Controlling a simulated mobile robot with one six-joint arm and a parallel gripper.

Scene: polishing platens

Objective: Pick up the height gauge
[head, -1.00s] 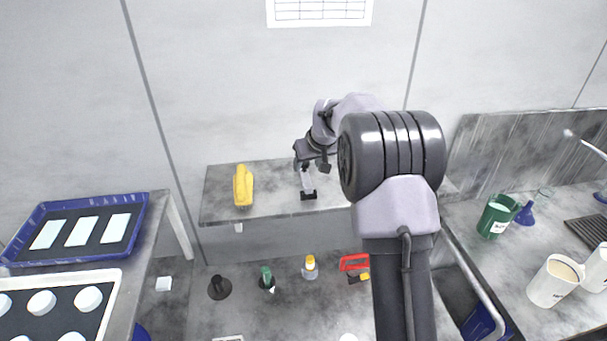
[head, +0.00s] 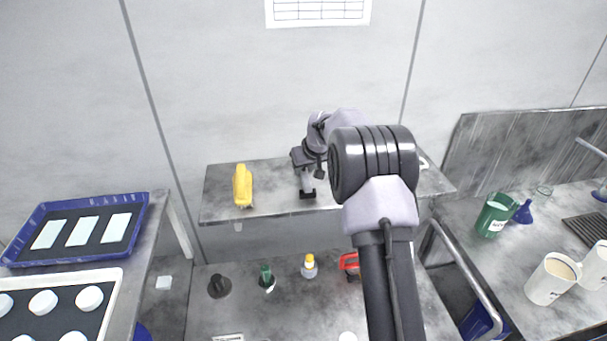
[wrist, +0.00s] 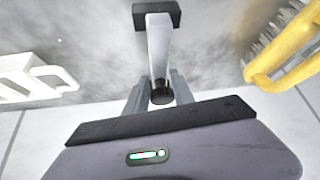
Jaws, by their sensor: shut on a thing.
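The height gauge (head: 308,184) has a pale upright column and a black base, and it is at the front part of the wall shelf. In the wrist view its column (wrist: 159,45) runs up to the black base, with a dark round end between my fingers. My gripper (wrist: 158,92) is shut on the gauge near the end away from the base. In the head view my gripper (head: 306,163) is above the base and hides the gauge's upper part. I cannot tell whether the base touches the shelf.
A yellow brush (head: 242,186) lies left of the gauge on the grey shelf (head: 270,182). A white object (wrist: 38,80) is on the other side, mostly hidden by my arm in the head view. Below, a bench (head: 245,305) holds several small items.

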